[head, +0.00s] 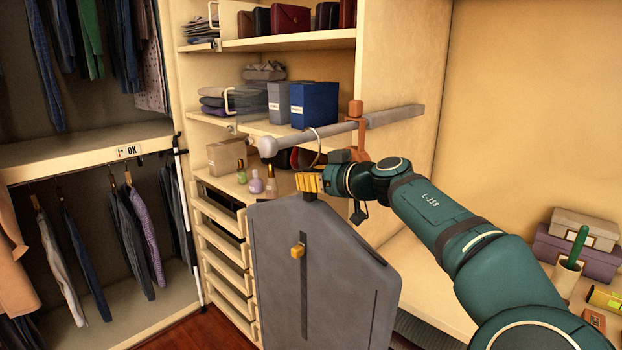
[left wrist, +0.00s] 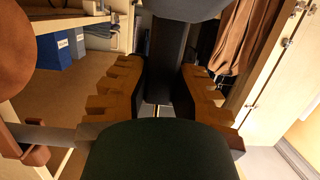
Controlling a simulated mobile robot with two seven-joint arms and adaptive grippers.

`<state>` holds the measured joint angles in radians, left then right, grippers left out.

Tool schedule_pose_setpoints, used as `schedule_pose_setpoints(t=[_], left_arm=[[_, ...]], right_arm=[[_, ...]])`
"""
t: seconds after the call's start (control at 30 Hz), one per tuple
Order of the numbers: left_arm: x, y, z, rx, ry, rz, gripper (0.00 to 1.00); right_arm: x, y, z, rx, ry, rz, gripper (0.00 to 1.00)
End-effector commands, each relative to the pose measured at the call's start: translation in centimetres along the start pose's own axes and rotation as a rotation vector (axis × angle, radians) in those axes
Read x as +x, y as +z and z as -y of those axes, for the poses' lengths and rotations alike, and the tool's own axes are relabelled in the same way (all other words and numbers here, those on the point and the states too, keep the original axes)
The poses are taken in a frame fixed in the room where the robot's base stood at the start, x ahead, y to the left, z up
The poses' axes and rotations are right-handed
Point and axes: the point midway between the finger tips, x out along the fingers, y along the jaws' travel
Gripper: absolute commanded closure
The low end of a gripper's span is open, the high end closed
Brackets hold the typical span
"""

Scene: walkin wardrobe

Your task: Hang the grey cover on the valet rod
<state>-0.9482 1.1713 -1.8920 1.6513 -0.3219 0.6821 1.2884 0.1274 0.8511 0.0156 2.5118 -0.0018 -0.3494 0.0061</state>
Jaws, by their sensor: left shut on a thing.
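The grey cover (head: 325,275) hangs upright in front of the shelves, with a dark strip and a yellow tab on its face. My left gripper (head: 310,184) is shut on the cover's dark top loop, which also shows between the fingers in the left wrist view (left wrist: 166,60). A thin metal hook (head: 318,145) rises above the fingers and crosses the grey valet rod (head: 340,131) near its rounded free end. I cannot tell whether the hook bears on the rod. An orange collar (head: 356,125) sits on the rod, right of the hook. My right gripper is not in view.
Blue and grey boxes (head: 313,104) stand on the shelf behind the rod. Small bottles (head: 256,185) stand on the counter above drawers (head: 222,255). Clothes (head: 130,230) hang at the left. Stacked boxes (head: 572,240) and a green-handled item in a cup are at the right.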

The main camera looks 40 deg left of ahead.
Motion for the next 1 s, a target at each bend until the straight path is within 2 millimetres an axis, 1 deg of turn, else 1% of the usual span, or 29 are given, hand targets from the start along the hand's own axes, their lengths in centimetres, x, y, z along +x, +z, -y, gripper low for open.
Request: schedule_pose_setpoints(t=[0.13,0.17,0.2,0.23,0.53,0.67,0.77,1.0], left_arm=[[0.0,0.0,0.0,0.0,-0.001,0.001,1.0],[0.0,0.0,0.0,0.0,-0.001,0.001,0.67],[0.0,0.1,0.0,0.0,-0.001,0.001,0.53],[0.0,0.1,0.0,0.0,-0.001,0.001,0.5],[-0.1,0.2,0.0,0.0,-0.001,0.003,0.5],[-1.0,0.1,0.0,0.001,0.0,0.002,0.5],[-2.6,0.1,-0.1,0.001,0.003,0.0,0.5],[-7.6,0.0,-0.1,-0.001,0.004,0.0,0.5]], right_arm=[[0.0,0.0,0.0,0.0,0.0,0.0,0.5],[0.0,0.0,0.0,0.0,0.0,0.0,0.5],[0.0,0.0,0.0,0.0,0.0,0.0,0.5],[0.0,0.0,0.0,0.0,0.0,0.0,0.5],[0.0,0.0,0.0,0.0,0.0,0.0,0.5],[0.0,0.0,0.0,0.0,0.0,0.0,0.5],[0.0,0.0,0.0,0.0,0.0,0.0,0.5],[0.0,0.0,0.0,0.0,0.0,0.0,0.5]])
